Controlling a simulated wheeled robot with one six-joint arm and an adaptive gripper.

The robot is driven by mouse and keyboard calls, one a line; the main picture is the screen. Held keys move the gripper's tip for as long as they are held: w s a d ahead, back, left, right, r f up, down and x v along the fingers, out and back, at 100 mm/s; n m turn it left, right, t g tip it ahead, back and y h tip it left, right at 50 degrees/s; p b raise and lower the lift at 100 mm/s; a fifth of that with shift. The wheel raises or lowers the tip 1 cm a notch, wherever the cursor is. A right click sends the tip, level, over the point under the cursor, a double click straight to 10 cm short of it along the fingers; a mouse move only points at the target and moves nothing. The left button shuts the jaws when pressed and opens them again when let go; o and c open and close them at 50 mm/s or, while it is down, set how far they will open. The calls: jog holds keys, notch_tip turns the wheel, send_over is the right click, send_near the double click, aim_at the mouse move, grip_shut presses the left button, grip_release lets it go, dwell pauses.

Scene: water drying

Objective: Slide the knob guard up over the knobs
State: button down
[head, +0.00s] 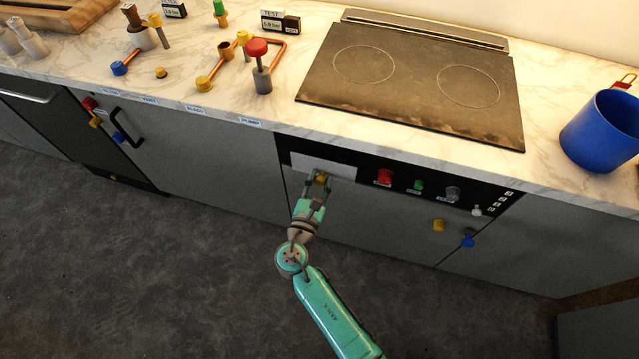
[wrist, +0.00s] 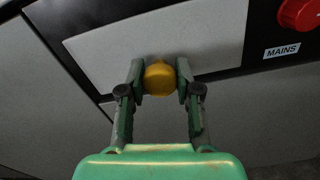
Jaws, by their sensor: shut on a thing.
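A flat pale grey plate (head: 340,168), which looks like the knob guard, lies on the left part of the black control strip under the cooktop. It also fills the upper middle of the wrist view (wrist: 150,38). My gripper (head: 320,178) is shut on a yellow knob (wrist: 159,78) at the plate's lower edge, one finger on each side. A red knob (head: 384,177), a green knob (head: 418,186) and a grey knob (head: 452,194) stand uncovered to the right. The red knob shows at the wrist view's upper right (wrist: 300,14), above a "MAINS" label.
A small white knob (head: 476,211) sits at the strip's right end. Yellow (head: 438,225) and blue (head: 468,238) knobs stick out of the front below. Above are the dusty cooktop (head: 410,85) and a blue pot (head: 602,132). The floor in front is clear.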

jog(key=shift+w+r, duration=0.1)
jog(key=shift+r, duration=0.2)
jog(key=c, duration=0.8)
grip_release()
jog(key=shift+f, duration=0.1)
jog(key=v, duration=1.2)
